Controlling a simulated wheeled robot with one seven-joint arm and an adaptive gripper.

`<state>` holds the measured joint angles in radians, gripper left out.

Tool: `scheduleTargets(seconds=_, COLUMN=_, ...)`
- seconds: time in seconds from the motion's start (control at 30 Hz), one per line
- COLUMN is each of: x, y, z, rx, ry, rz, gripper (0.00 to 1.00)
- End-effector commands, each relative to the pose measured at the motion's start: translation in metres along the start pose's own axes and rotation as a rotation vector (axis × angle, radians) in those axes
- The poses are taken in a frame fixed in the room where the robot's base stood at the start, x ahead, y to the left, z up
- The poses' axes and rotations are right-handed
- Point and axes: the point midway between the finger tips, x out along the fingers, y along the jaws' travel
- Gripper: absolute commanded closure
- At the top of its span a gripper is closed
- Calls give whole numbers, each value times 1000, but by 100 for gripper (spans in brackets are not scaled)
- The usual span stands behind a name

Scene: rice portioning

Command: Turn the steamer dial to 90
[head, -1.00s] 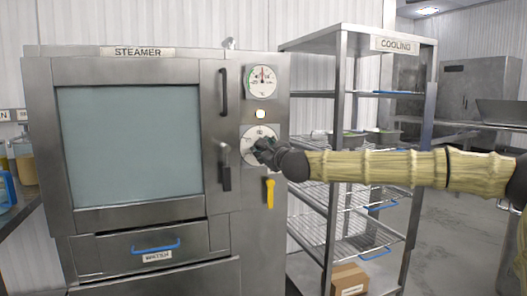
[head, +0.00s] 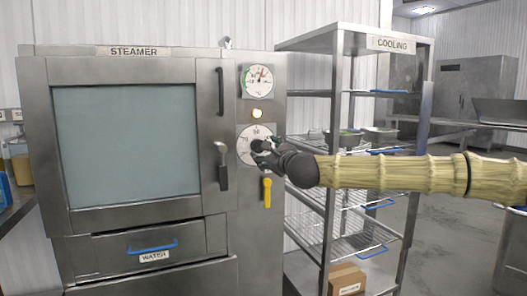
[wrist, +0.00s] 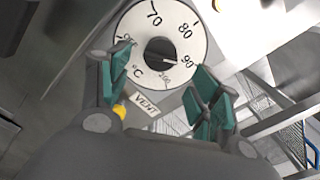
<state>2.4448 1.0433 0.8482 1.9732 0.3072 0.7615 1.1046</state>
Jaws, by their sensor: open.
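The steamer dial (head: 247,137) is a round white plate on the steamer's right-hand panel. In the wrist view the dial (wrist: 139,27) shows 70, 80 and 90 around a dark centre knob (wrist: 159,48). A small mark at the knob's lower right seems to face the 90, but it is too small to be sure. My gripper (head: 262,150) is at the dial's lower right in the head view. In the wrist view my gripper (wrist: 163,62) has its green-padded fingers apart, one on each side of the knob. I see no clear contact with the knob.
The steamer (head: 45,150) has a long door handle (head: 220,90) and a latch (head: 223,170) left of the dial. A yellow lever (head: 267,192) hangs just below my gripper. A gauge (head: 257,81) and a lit lamp (head: 257,113) sit above. The cooling rack (head: 331,150) stands to the right.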

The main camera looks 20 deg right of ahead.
Motion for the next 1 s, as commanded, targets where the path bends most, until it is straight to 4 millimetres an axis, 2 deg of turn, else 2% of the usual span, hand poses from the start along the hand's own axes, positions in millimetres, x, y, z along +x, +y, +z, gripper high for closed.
scheduleTargets(seconds=0.2, x=-40, y=0, z=0, rx=2, ry=0, rz=0, gripper=37)
scheduleTargets(seconds=0.4, x=-62, y=0, z=-1, rx=1, ry=1, rz=-1, gripper=37)
scheduleTargets(seconds=0.6, x=-70, y=0, z=0, rx=0, ry=0, rz=0, gripper=37)
scheduleTargets(seconds=0.87, x=-70, y=1, z=-1, rx=-1, ry=1, rz=0, gripper=37)
scheduleTargets(seconds=0.97, x=-69, y=8, z=-4, rx=-16, ry=6, rz=10, gripper=37)
scheduleTargets(seconds=1.0, x=-68, y=16, z=-8, rx=-33, ry=11, rz=21, gripper=37)
